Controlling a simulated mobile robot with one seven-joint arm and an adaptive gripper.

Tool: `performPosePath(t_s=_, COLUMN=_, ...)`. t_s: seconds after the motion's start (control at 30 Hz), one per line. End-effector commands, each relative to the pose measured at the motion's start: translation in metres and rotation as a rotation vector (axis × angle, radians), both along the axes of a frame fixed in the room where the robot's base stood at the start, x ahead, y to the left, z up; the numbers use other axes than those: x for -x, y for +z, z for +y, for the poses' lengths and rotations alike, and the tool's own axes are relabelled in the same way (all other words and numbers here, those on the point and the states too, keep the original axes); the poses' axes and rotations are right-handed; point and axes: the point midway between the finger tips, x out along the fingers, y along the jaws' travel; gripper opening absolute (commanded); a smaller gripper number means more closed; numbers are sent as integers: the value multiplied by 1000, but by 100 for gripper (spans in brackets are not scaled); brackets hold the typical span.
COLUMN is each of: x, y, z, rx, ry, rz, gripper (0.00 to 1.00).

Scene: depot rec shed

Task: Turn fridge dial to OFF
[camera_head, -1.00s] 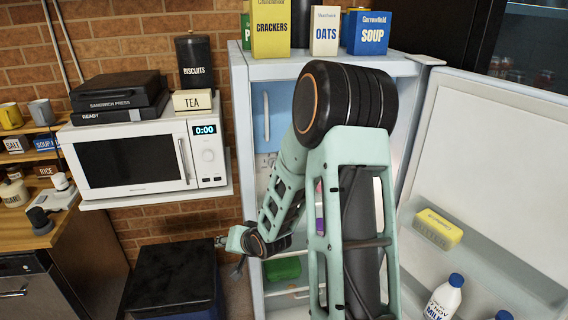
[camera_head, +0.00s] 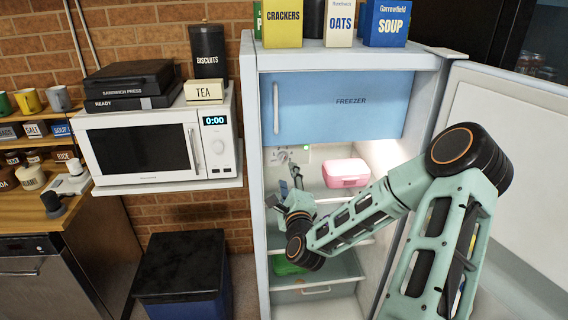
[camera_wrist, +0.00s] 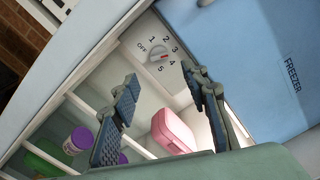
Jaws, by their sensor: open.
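The fridge dial (camera_wrist: 157,55) is a small pale knob on the inner panel, with OFF and the numbers 1 to 5 around it. A red mark shows on its lower right side, seemingly toward 4. In the head view the dial (camera_head: 282,156) sits below the freezer door at the left. The fridge (camera_head: 250,200) stands open. My gripper (camera_wrist: 159,76) is open and empty, its fingers spread below the dial in the wrist view and apart from it. In the head view my gripper (camera_head: 285,188) is inside the fridge opening, partly hidden by my wrist.
A pink box (camera_head: 345,172) stands on the upper shelf right of the dial. The freezer door (camera_head: 350,105) is shut above. A purple-lidded jar (camera_wrist: 79,140) is on a shelf. The open fridge door (camera_head: 520,170) stands to the right.

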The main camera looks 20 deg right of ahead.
Motion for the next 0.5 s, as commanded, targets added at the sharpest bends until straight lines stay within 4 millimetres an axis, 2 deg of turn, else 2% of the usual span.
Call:
performPosePath(t_s=0.3, x=-54, y=1, z=-15, rx=2, ry=0, rz=1, gripper=41)
performPosePath(t_s=0.5, x=-77, y=0, z=-21, rx=3, ry=2, rz=2, gripper=41)
